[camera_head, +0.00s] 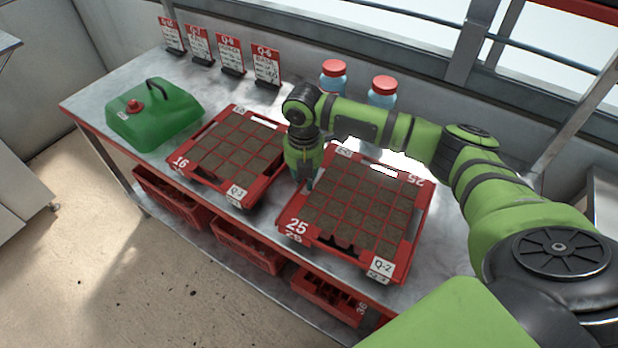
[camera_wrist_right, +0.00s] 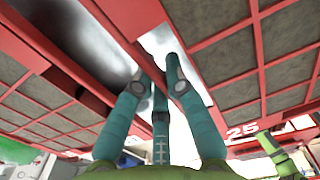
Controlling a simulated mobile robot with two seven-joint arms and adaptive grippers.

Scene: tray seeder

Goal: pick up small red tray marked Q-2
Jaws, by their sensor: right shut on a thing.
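The red tray (camera_head: 333,244) at the right of the bench has a white tag that reads as Q-2 and the number 25. It holds a grid of dark soil cells. A second number and tag show just below; I cannot tell whether another tray lies beneath. My right gripper (camera_head: 307,182) points down at its left side, shut on its left rim. In the right wrist view the teal fingers of my right gripper (camera_wrist_right: 158,85) straddle the red rim (camera_wrist_right: 135,15). The tray looks level; I cannot tell if it is raised. My left gripper is out of view.
A red tray (camera_head: 187,175) numbered 16 stands close on the left. A green jug (camera_head: 155,118) is beyond it. Several sign cards (camera_head: 266,67) and two red-capped jars (camera_head: 333,75) (camera_head: 383,91) stand along the back. Red crates (camera_head: 248,248) fill the lower shelf.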

